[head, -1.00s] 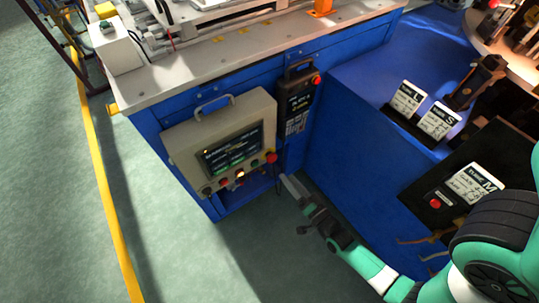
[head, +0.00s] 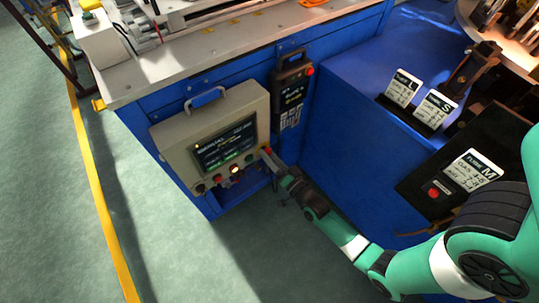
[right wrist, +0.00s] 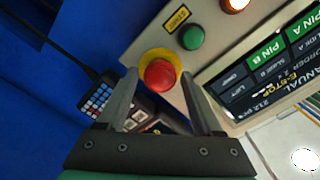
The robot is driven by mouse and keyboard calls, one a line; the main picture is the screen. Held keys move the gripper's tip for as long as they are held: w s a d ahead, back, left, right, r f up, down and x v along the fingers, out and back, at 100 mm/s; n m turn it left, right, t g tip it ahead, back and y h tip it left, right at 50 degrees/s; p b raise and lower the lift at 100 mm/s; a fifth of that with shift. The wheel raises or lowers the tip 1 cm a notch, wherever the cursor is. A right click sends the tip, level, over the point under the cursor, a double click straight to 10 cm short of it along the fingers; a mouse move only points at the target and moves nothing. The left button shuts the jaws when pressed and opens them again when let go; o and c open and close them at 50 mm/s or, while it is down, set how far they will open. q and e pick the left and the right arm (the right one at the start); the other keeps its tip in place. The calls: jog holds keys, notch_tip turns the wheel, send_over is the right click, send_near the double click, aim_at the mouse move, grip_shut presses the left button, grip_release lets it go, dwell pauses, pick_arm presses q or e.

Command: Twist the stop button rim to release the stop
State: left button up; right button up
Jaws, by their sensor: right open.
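The red stop button (right wrist: 159,75) with its yellow collar sits at the corner of the control panel (right wrist: 150,45) in the right wrist view. In the head view the button (head: 267,150) is at the panel's lower right corner, partly covered by my fingers. My right gripper (right wrist: 158,78) is open, with one finger on each side of the button. No grip on the rim shows; I cannot tell whether a finger touches it. My left gripper is not in view.
The panel screen (head: 225,145) is lit. A black pendant (head: 291,90) hangs to the right.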

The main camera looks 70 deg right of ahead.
jog(key=c, duration=0.9)
jog(key=m+b, duration=0.2)
jog(key=m, duration=0.2)
jog(key=shift+f+m, duration=0.1)
jog(key=shift+m, duration=0.3)
jog(key=o, duration=1)
jog(key=shift+s, duration=0.1)
jog(key=v, duration=0.7)
